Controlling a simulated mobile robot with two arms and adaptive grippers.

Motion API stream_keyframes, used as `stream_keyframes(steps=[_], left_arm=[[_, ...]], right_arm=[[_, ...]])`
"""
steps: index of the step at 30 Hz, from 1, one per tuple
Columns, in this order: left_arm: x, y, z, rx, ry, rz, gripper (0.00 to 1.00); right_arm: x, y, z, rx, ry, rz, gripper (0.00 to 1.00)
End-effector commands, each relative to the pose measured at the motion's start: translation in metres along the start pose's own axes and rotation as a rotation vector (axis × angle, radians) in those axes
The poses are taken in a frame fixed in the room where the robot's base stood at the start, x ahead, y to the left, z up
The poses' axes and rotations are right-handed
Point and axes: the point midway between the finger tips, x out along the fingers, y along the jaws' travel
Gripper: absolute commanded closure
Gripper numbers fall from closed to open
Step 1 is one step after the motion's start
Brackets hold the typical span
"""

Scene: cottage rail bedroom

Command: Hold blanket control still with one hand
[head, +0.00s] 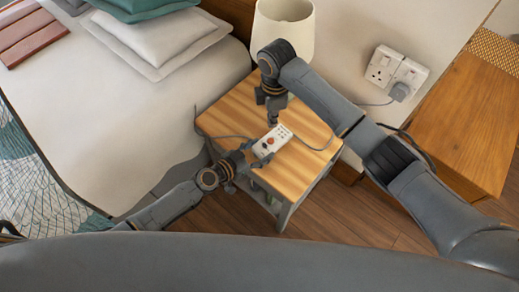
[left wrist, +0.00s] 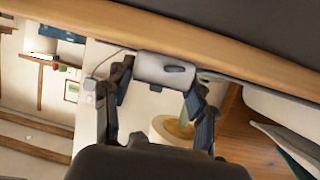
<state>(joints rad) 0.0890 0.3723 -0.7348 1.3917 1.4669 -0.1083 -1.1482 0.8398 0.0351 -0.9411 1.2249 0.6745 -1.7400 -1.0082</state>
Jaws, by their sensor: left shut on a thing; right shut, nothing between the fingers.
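The blanket control (head: 272,142) is a small white handset with an orange button and smaller buttons. In the left wrist view the control (left wrist: 165,69) sits between the two fingers of my left gripper (left wrist: 160,78), close to the table edge. My right gripper (head: 272,118) is shut and empty, pointing down just above the control's far end; I cannot tell whether it touches.
A grey cord (head: 228,136) runs across the tabletop. A cream lamp (head: 284,28) stands at the back of the table. The bed (head: 110,110) is at the left. A wall socket (head: 394,73) with a plug and a wooden cabinet (head: 450,125) are at the right.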

Motion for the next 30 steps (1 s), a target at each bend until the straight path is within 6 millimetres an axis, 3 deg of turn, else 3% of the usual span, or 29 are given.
stream_keyframes(steps=[30], left_arm=[[-0.0002, -0.0001, 0.0011, 0.0, -0.002, 0.0, 0.8]], right_arm=[[0.0024, -0.0012, -0.0027, 0.032, 0.022, 0.007, 1.0]])
